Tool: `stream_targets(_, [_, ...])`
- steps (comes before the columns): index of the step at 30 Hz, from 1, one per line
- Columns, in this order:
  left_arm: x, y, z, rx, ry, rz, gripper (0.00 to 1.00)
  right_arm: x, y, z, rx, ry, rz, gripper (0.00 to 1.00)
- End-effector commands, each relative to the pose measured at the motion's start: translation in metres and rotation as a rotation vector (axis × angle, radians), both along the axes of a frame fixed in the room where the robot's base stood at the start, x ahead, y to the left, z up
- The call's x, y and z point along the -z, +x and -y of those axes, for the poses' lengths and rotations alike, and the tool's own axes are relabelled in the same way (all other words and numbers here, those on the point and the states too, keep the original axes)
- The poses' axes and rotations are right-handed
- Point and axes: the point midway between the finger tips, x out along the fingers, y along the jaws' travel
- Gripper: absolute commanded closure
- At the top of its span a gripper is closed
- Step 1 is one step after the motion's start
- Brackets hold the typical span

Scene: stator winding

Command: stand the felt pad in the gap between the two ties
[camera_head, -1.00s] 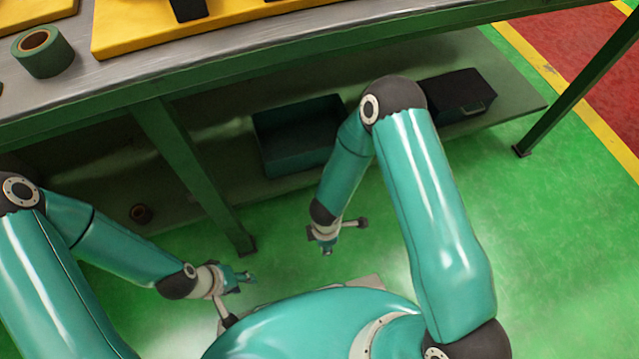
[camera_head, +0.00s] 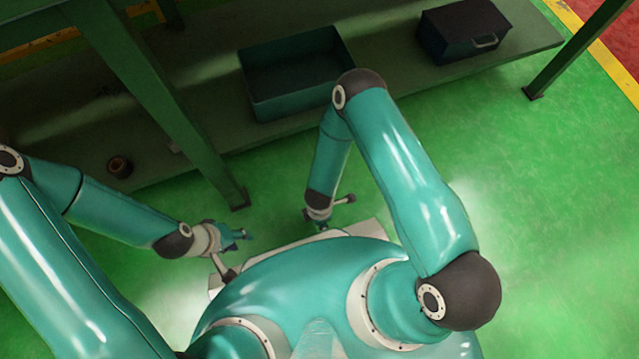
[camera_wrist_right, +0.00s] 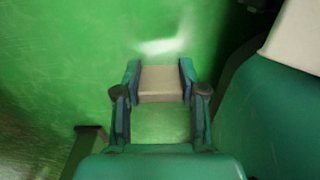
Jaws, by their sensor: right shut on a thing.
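The felt pad (camera_wrist_right: 160,84) is a small beige-grey block in the right wrist view. My right gripper (camera_wrist_right: 159,78) is shut on it, with one finger on each side, above green floor. In the head view my right gripper (camera_head: 320,223) hangs low in front of the shelf, partly behind my body, and the pad cannot be made out there. My left gripper (camera_head: 241,235) is low at the left, away from any object; its fingers are too small to judge. The two ties and the gap between them are in neither view.
A low green shelf (camera_head: 205,125) under the workbench holds an open dark bin (camera_head: 295,72), a black case with a handle (camera_head: 462,30) and a small brown roll (camera_head: 119,166). A green bench leg (camera_head: 165,110) stands near my left arm. The floor at the right is clear.

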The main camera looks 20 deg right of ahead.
Motion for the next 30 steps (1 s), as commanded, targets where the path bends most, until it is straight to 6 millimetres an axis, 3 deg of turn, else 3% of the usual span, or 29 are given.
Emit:
stream_targets(5, [0.006,0.000,0.000,0.000,0.000,0.000,0.60,0.012,0.000,0.000,-0.001,0.000,0.000,0.76])
stream_targets(12, [0.023,0.000,0.000,0.000,0.000,0.000,0.60,0.045,0.000,0.001,0.000,0.000,0.000,0.76])
stream_targets(24, [0.025,0.000,0.000,0.000,0.000,0.000,0.60,0.050,0.000,0.000,0.000,0.000,0.000,0.76])
stream_targets(25, [0.024,0.000,0.000,0.000,0.000,0.000,0.60,0.049,0.000,0.001,0.000,0.000,0.000,0.56])
stream_targets(29, [0.024,0.000,0.000,0.000,0.000,0.000,0.60,0.049,0.000,0.001,0.000,0.000,0.000,0.35])
stream_targets(30, [0.024,0.000,0.000,0.000,0.000,0.000,0.60,0.049,0.000,0.001,0.000,0.000,0.000,0.35])
